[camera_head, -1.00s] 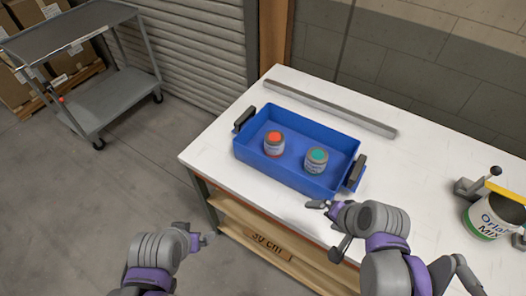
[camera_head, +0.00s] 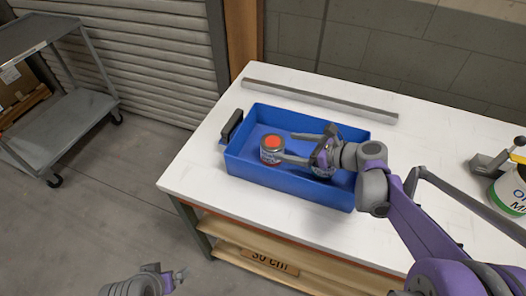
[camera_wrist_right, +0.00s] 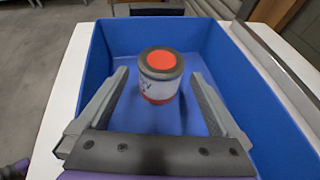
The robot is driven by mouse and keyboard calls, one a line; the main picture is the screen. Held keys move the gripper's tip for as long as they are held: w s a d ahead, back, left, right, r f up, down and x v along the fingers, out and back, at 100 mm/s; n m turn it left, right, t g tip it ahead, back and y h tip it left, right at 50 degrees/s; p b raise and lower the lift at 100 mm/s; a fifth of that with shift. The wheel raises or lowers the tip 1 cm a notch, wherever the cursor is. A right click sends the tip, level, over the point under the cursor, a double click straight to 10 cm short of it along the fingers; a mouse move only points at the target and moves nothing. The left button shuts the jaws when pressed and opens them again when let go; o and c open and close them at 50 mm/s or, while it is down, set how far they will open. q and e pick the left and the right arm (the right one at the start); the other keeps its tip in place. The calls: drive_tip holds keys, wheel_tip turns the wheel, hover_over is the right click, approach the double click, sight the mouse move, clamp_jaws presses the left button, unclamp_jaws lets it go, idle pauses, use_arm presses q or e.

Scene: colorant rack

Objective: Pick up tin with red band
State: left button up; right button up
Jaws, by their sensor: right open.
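The tin with the red band (camera_head: 271,150) stands upright in the left part of the blue tray (camera_head: 246,184). It has a grey rim and a red-orange lid. In the right wrist view the tin (camera_wrist_right: 161,76) stands ahead, between the lines of the two fingers. My right gripper (camera_head: 305,148) is open over the tray, its fingers pointing left at the tin, with the tips close to it. The second tin, with the teal lid, is mostly hidden under my right gripper. My left gripper (camera_head: 176,275) is low at the bottom edge, away from the table; its jaws are too small to judge.
The tray stands on a white table (camera_head: 200,155). A grey bar (camera_head: 320,99) lies behind it. A paint can (camera_head: 510,190) stands at the far right. A grey cart (camera_head: 60,115) is at the left on the floor. The tray walls surround the tin.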

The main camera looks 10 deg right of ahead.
sight(265, 142)
drive_tip(key=b+x, duration=0.1)
drive_tip(key=x, duration=0.9)
drive_tip(key=shift+d, duration=0.1)
drive_tip(key=c, duration=1.2)
